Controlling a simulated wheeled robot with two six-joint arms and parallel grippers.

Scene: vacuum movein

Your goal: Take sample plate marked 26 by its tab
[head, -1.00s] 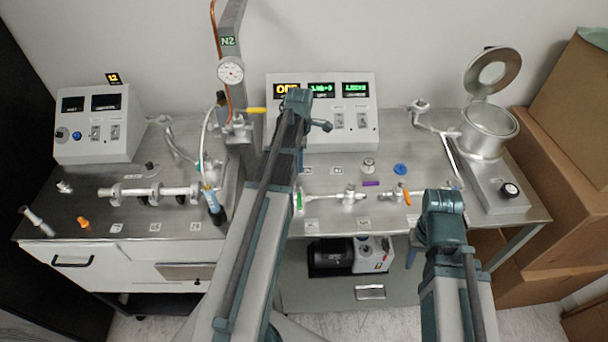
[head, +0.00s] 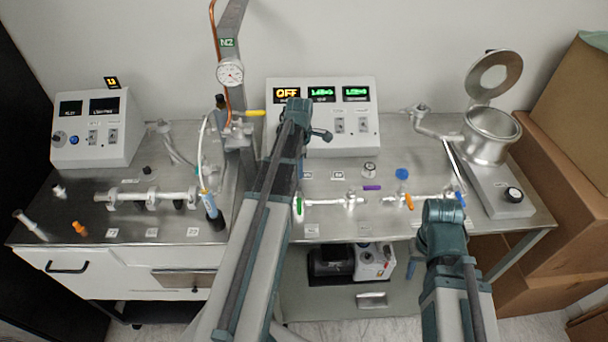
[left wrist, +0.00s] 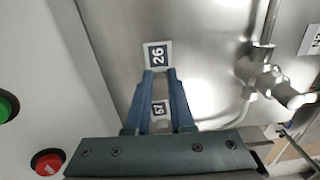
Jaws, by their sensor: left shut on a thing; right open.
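The sample plate marked 26 (left wrist: 158,56) is a small pale square with a dark number panel. In the left wrist view it sits right at the fingertips of my left gripper (left wrist: 161,73). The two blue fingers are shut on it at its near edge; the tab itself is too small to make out. Another plate, marked 57 (left wrist: 160,108), shows between the fingers, lower in the picture.
A control box (head: 355,125) stands behind. Red (left wrist: 47,162) and green (left wrist: 6,106) buttons are close to the left in the wrist view.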

